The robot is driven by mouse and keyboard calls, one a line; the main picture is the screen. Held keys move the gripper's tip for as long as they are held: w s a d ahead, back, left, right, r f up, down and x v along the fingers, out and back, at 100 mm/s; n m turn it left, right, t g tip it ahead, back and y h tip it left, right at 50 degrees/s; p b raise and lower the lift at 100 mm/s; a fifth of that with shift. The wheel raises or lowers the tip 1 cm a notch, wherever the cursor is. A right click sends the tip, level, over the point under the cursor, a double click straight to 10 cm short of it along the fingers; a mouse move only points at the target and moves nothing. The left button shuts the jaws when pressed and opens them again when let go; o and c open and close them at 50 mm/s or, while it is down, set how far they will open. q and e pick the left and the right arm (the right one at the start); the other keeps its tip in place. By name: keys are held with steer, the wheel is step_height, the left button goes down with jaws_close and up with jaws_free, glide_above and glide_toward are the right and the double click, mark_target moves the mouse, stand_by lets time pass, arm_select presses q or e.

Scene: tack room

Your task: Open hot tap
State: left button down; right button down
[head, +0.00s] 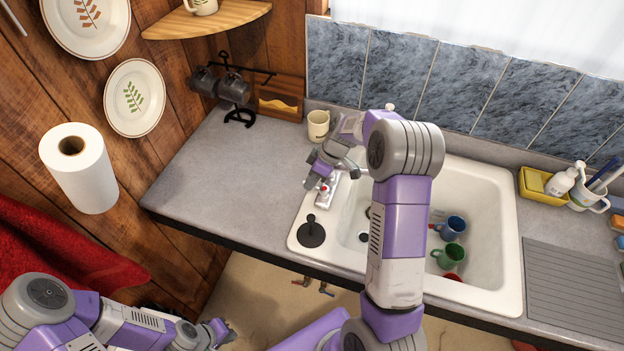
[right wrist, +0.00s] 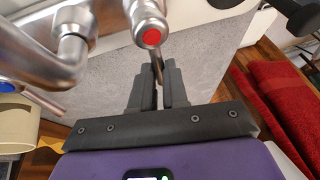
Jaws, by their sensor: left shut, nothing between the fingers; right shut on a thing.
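The hot tap, marked by a red dot, stands on the left rim of the white sink (head: 503,215); in the right wrist view its knob (right wrist: 151,30) is at the top centre, with a thin lever pointing down from it. My right gripper (right wrist: 158,82) is shut on this lever. In the head view the right gripper (head: 325,168) is over the tap body (head: 326,192), partly hiding it. The spout (right wrist: 60,50) and a blue-dotted cold tap (right wrist: 8,86) show at left in the wrist view. My left gripper (head: 219,328) is shut and empty at lower left, away from the sink.
Blue (head: 453,228) and green (head: 449,256) mugs lie in the basin. A cream mug (head: 318,125) stands behind the taps; a black plug (head: 311,232) lies on the front left rim. A paper roll (head: 80,175) and red towel (head: 60,250) are at left.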

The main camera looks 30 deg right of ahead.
mark_target(317, 187)
steer(key=n, duration=0.1)
steer(key=n+b, duration=0.1)
steer(key=g+b, duration=0.1)
steer(key=shift+s+a+f+n, duration=0.1)
steer(key=shift+s+a+n, duration=0.2)
steer(key=shift+n, duration=0.1)
steer(key=n, duration=0.1)
steer(key=n+g+b, duration=0.1)
steer(key=shift+s+a+n, duration=0.25)
steer(key=shift+s+n, duration=0.15)
steer(key=n+g, duration=0.1)
steer(key=s+n, duration=0.1)
steer(key=n, duration=0.1)
steer(key=shift+s+a+n+g+b, duration=0.1)
steer(key=shift+a+n+g+b, duration=0.1)
steer(key=shift+n+g+b, duration=0.15)
steer(key=shift+s+r+n+g+h+p, duration=0.1)
steer(key=shift+s+n+g+h+p, duration=0.25)
steer(key=shift+n, duration=0.65)
steer(key=shift+s+r+n+g+h, duration=0.15)
steer(key=shift+s+n+g, duration=0.25)
steer(key=shift+n, duration=0.55)
steer(key=c, duration=1.1)
jaws_free()
steer(key=shift+f, duration=0.1)
steer(key=shift+c, duration=0.2)
steer(key=shift+p+v, duration=0.3)
steer(key=shift+v, duration=3.5)
